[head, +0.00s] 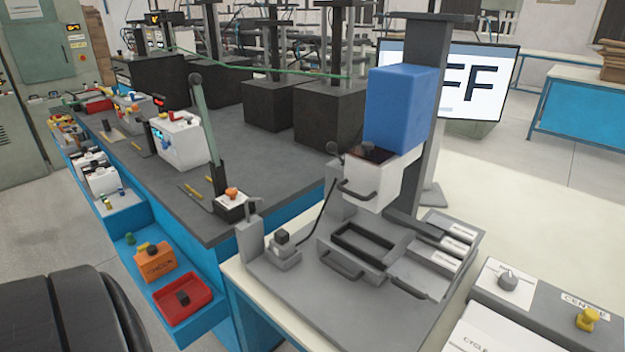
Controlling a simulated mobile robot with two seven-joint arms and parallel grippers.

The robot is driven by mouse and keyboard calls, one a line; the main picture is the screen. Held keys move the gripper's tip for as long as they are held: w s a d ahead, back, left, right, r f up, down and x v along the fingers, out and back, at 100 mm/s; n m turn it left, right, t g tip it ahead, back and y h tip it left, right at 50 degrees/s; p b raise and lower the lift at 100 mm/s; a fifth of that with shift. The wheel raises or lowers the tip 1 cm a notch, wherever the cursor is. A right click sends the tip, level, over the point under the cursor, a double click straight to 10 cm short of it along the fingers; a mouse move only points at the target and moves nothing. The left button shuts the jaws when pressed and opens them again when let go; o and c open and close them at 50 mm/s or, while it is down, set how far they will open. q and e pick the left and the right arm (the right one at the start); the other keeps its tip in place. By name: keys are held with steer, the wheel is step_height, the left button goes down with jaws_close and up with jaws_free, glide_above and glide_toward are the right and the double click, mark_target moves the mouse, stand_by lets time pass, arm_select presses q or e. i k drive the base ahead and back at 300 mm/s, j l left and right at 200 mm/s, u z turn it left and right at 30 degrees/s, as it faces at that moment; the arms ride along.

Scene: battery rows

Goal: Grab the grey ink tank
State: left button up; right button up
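A printing machine stands on the pale table at the right. A light grey box (376,183) with a dark handle and a dark top opening sits under the machine's blue block (400,108). Below it, a grey frame (352,240) with a dark rectangular opening and handles lies on the machine's grey base plate (330,312). A small grey block with a dark cap (283,248) stands to its left. I cannot tell for certain which of these grey parts is the ink tank. Neither of my grippers is in view.
A dark-topped blue bench (262,172) at the left holds a white device (182,140) and black boxes. A blue shelf below it holds an orange box (155,262) and a red tray (190,306). A control panel (540,312) with knobs is at the lower right. A monitor (480,85) stands behind.

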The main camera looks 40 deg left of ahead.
mark_target(280, 245)
steer(key=u, duration=1.65)
steer(key=i+j, duration=0.3)
steer(key=j, duration=0.2)
steer(key=i+j, duration=0.3)
steer(key=j, duration=0.15)
